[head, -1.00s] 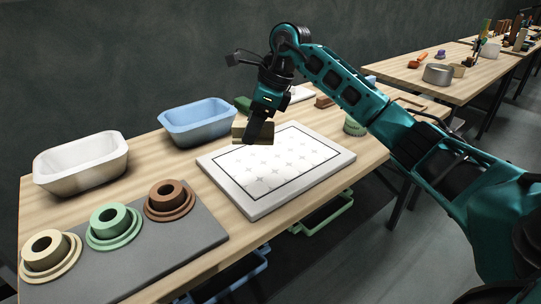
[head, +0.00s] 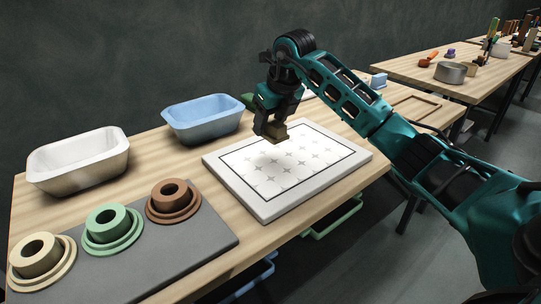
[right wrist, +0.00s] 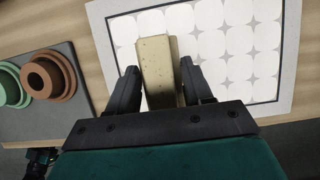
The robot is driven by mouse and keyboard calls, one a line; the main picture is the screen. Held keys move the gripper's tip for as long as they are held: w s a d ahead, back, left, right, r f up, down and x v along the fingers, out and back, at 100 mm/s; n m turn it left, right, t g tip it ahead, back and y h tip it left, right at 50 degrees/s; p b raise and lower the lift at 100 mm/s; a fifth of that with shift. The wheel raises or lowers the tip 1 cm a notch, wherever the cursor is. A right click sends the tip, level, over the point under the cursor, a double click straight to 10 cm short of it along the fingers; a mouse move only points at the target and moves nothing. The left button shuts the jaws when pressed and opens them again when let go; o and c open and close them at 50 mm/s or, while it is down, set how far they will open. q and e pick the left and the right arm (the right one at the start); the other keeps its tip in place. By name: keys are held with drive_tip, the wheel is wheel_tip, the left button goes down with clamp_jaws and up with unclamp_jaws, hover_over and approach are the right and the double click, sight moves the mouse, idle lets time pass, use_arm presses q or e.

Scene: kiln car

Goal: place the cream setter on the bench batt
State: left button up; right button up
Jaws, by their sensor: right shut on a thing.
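The cream setter, a tan-cream block (head: 277,135), is between the fingers of my right gripper (head: 270,128), which is shut on it. In the right wrist view the setter (right wrist: 158,60) shows as a long block between the two dark fingers. The bench batt is a white slab (head: 352,158) with a dark outline and rows of grey crosses, lying on the bench. The setter is over the back part of the batt and seems to be above it; a faint shadow lies below. My left gripper is not in view.
A grey mat (head: 190,248) at the front left holds cream (head: 42,262), green (head: 112,228) and brown (head: 173,200) ringed pieces. A white tub (head: 78,165) and a blue tub (head: 203,120) stand along the back. The batt's visible top is clear.

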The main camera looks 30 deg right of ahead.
sight(280, 126)
wheel_tip(280, 126, down, 4)
drive_tip(key=shift+r, duration=0.1)
wheel_tip(280, 126, down, 5)
drive_tip(key=shift+r+b, duration=0.2)
drive_tip(key=shift+b, duration=0.35)
drive_tip(key=o, duration=1.1)
drive_tip(key=shift+r, duration=0.25)
drive_tip(key=p+v, duration=0.2)
drive_tip(key=v, duration=0.9)
drive_tip(key=shift+s+r, duration=0.25)
